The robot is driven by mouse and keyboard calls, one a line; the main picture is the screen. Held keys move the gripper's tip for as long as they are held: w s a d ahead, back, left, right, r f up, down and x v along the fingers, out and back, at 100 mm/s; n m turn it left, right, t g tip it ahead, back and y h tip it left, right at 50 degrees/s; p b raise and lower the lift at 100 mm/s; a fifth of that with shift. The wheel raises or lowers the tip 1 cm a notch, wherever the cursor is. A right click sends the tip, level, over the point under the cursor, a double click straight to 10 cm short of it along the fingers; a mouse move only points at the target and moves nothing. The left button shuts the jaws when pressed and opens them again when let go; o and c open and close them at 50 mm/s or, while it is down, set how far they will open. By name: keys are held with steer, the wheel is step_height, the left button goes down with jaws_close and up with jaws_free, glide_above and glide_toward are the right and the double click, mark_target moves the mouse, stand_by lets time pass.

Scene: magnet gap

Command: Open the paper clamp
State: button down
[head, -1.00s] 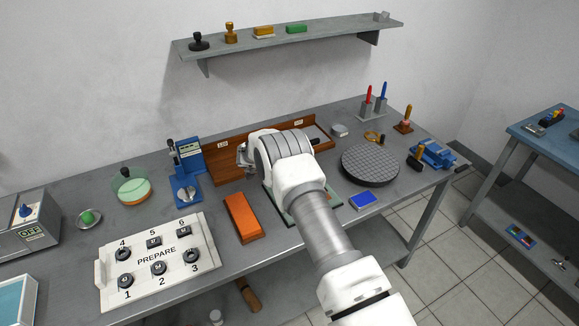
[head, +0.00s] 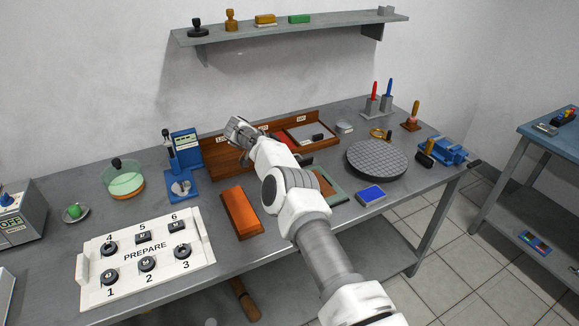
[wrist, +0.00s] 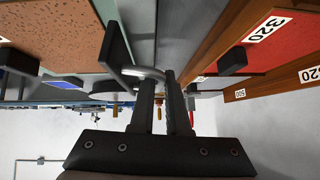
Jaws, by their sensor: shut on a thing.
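The paper clamp shows in the wrist view as a grey metal bar with a bent rod handle (wrist: 146,72) beside a brown speckled sheet (wrist: 55,30). My gripper (wrist: 165,78) has its dark fingers close together at the rod's end and is shut on the handle. In the head view my gripper (head: 238,130) is at the far side of the bench by the wooden rack, and its fingers are too small to read.
The wooden rack (head: 222,160) with numbered labels stands close to my gripper. An orange block (head: 240,212), a blue pad (head: 370,193) and a round grey plate (head: 377,160) lie around the board. A blue device (head: 184,160) stands to the left.

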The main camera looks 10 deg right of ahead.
steer(key=shift+w+a+r+b, duration=0.3)
steer(key=shift+a+b, duration=0.15)
steer(key=shift+b, duration=0.3)
steer(key=shift+s+d+b, duration=0.2)
steer(key=shift+d+b, duration=0.05)
steer(key=shift+b, duration=0.35)
steer(key=shift+s+d+f+g, duration=0.2)
steer(key=shift+d+g, duration=0.05)
steer(key=shift+g, duration=0.15)
steer(key=c, duration=1.2)
jaws_free()
steer(key=shift+d+f, duration=0.1)
steer(key=p+v, duration=0.7)
steer(key=v, duration=1)
steer(key=shift+s, duration=0.15)
